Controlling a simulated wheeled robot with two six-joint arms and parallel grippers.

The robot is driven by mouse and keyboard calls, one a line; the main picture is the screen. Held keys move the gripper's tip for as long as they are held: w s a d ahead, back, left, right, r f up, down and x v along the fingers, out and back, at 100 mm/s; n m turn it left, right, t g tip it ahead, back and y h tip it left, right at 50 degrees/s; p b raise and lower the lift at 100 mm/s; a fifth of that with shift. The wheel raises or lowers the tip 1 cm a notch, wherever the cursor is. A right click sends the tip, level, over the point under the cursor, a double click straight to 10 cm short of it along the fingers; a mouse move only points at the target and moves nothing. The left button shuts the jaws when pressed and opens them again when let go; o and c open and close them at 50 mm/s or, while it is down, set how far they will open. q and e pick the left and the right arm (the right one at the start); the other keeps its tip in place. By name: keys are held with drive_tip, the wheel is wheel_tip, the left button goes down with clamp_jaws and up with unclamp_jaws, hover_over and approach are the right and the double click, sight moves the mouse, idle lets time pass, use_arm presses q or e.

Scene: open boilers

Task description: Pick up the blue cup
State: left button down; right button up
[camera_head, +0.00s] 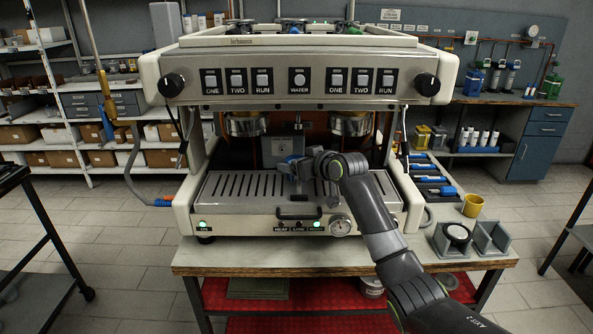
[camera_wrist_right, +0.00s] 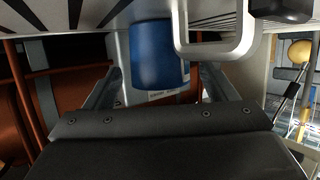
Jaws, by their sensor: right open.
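The blue cup (camera_wrist_right: 158,55) shows in the right wrist view just ahead of and between the fingers of my right gripper (camera_wrist_right: 159,74). The fingers are apart on either side of it, and I cannot tell whether they touch it. In the head view, the blue cup (camera_head: 287,165) is small and partly hidden by my right gripper (camera_head: 299,170). It is over the slotted drip tray (camera_head: 232,207) of the coffee machine, below the brewing heads. My left gripper is not in view.
A pale bent bar (camera_wrist_right: 216,48) is close beside the cup in the right wrist view. Brewing heads (camera_head: 350,124) hang above the tray. A yellow cup (camera_head: 473,205) and grey holders (camera_head: 491,238) stand on the bench at right. The tray's left side is clear.

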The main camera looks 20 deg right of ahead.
drive_tip(key=c, duration=1.1)
drive_tip(key=shift+c, duration=0.2)
drive_tip(key=shift+r+b, duration=0.35)
drive_tip(key=shift+r, duration=0.1)
wheel_tip(320, 180, up, 2)
drive_tip(key=shift+r+b, duration=0.1)
drive_tip(key=shift+b, duration=0.45)
drive_tip(key=a+b, duration=0.1)
drive_tip(key=a, duration=0.4)
drive_tip(key=s+a+b, duration=0.1)
drive_tip(key=a+b, duration=0.1)
drive_tip(key=a, duration=0.4)
drive_tip(key=s+a+b, duration=0.1)
drive_tip(key=a, duration=0.4)
drive_tip(key=shift+s+a+r+b, duration=0.15)
drive_tip(key=shift+s+a+b, duration=0.1)
drive_tip(key=shift+a+b, duration=0.05)
drive_tip(key=shift+s+a, duration=0.1)
drive_tip(key=shift+a, duration=0.4)
drive_tip(key=shift+a+r, duration=0.1)
drive_tip(key=shift+r, duration=0.05)
drive_tip(key=shift+r+p, duration=0.3)
drive_tip(key=shift+p, duration=0.35)
